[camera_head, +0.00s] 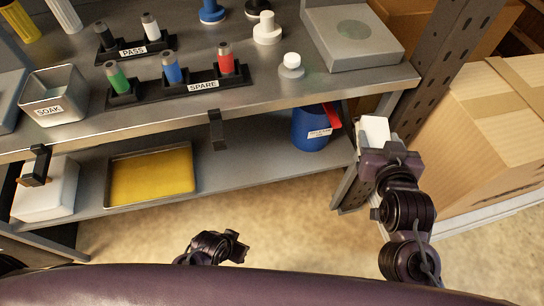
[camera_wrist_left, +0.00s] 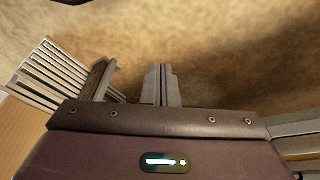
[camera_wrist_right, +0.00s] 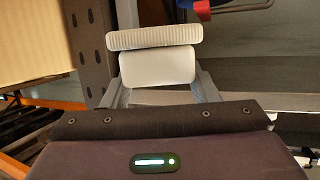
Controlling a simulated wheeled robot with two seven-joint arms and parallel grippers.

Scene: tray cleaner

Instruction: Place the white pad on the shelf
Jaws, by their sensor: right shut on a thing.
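The white pad (camera_head: 375,130) is in my right gripper (camera_head: 382,147), by the right-hand post of the metal bench in the head view. In the right wrist view the pad shows as a smooth white block (camera_wrist_right: 157,67) with a ribbed strip (camera_wrist_right: 155,39) beyond it; the fingers are at its two sides. The lower shelf (camera_head: 250,165) lies to the left of the pad, under the bench top. My left gripper (camera_head: 238,247) is low in front of the bench. In the left wrist view its fingers (camera_wrist_left: 162,84) are together and empty.
A blue bin (camera_head: 312,130) with a red item stands at the lower shelf's right end. A yellow-bottomed tray (camera_head: 152,177) and a white box (camera_head: 45,190) are farther left. The shelf between tray and bin is bare. Cardboard boxes (camera_head: 490,140) stand right of the post (camera_head: 425,80).

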